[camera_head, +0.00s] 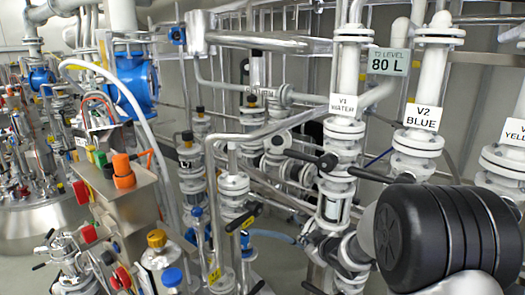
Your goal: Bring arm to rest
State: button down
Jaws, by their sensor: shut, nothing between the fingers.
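A large black rounded part of my own arm fills the lower right, close to the camera, with a pale link below it at the bottom edge. My gripper and its fingertips do not show in this view. The arm part hides some of the pipework behind it. I cannot tell from this view whether it touches anything.
Behind the arm stand white flanged pipes labelled V1 WATER (343,105) and V2 BLUE (422,117), with black valve levers (369,174). A TO LEVEL 80 L sign (388,62) hangs above. A steel box with coloured knobs (130,195) stands left. Little free room shows.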

jog(key=s+d+r+m+g+h, duration=0.1)
jog(key=s+d+r+m+h, duration=0.15)
jog(key=s+r, duration=0.55)
jog(key=s+d+r+m+g+h, duration=0.1)
jog(key=s+d+r+m+h, duration=0.3)
jog(key=s, duration=0.6)
jog(key=s+a+m+g+y, duration=0.1)
jog(key=s+a+g+y, duration=0.1)
jog(key=s, duration=1)
jog(key=s+a+m+g+y, duration=0.1)
jog(key=s+a, duration=0.3)
jog(key=s, duration=0.8)
jog(key=shift+m+g+y, duration=0.35)
jog(key=shift+g, duration=0.15)
jog(key=shift+s+a, duration=0.1)
